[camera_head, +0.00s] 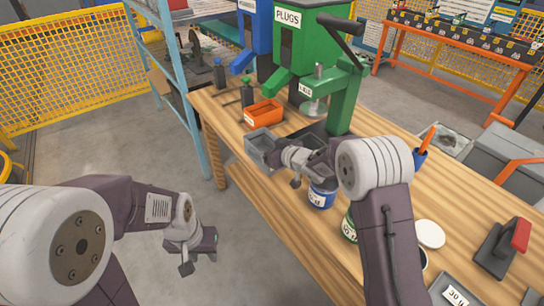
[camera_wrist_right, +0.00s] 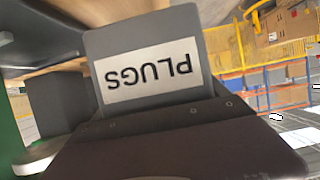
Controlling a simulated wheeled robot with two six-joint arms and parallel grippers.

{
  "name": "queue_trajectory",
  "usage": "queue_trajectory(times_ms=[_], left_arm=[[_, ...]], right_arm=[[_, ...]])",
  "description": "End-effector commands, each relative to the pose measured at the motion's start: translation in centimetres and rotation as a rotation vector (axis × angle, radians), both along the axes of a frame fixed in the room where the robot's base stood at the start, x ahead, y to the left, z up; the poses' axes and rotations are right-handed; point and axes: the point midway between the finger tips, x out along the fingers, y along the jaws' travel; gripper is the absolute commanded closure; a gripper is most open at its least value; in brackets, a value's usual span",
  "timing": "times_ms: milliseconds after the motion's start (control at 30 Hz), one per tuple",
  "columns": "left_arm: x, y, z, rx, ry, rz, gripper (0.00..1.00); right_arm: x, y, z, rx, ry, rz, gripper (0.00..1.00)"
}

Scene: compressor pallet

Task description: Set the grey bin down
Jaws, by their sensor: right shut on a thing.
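The grey bin (camera_head: 262,143) is at the near edge of the wooden bench (camera_head: 455,195), just in front of the orange bin. My right gripper (camera_head: 281,156) is shut on its near side. In the right wrist view the bin's grey wall (camera_wrist_right: 150,42) fills the upper middle, with an upside-down PLUGS label, right at the gripper (camera_wrist_right: 170,118). I cannot tell whether the bin's underside touches the bench. My left gripper (camera_head: 208,242) hangs empty over the floor, left of the bench; its finger gap is not clear.
An orange bin (camera_head: 265,112) stands behind the grey bin. A green PLUGS dispenser (camera_head: 300,45) and a green press (camera_head: 345,95) stand beyond. A blue-labelled pot (camera_head: 322,194) and a green-labelled pot (camera_head: 349,226) are close to my right arm. A white lid (camera_head: 430,233) lies right.

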Motion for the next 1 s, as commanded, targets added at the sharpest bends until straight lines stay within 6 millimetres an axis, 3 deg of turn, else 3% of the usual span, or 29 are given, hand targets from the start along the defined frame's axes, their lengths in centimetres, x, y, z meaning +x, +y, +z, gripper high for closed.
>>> queue_trajectory(times_ms=[100, 333, 567, 900, 933, 1000], left_arm=[[0.0, 0.0, 0.0, 0.000, 0.000, 0.000, 0.64], [0.0, 0.0, -0.1, 0.000, 0.000, 0.000, 0.64], [0.0, 0.0, -1.1, 0.000, 0.000, 0.000, 0.64], [0.0, 0.0, -1.3, 0.000, 0.000, 0.000, 0.64], [0.0, 0.0, -1.3, 0.000, 0.000, 0.000, 0.64], [0.0, 0.0, -1.2, 0.000, 0.000, 0.000, 0.64]], right_arm=[[1.2, -1.4, -1.0, 0.000, -0.001, -0.002, 0.60], [1.4, -1.8, -1.7, 0.001, -0.002, 0.001, 0.60], [1.4, -1.8, -5.4, 0.001, -0.001, 0.001, 0.60], [1.4, -1.8, -5.7, 0.000, -0.002, 0.000, 0.60], [1.4, -1.8, -5.8, 0.000, -0.001, 0.000, 0.14], [1.4, -1.8, -5.7, 0.000, -0.001, 0.000, 0.00]])
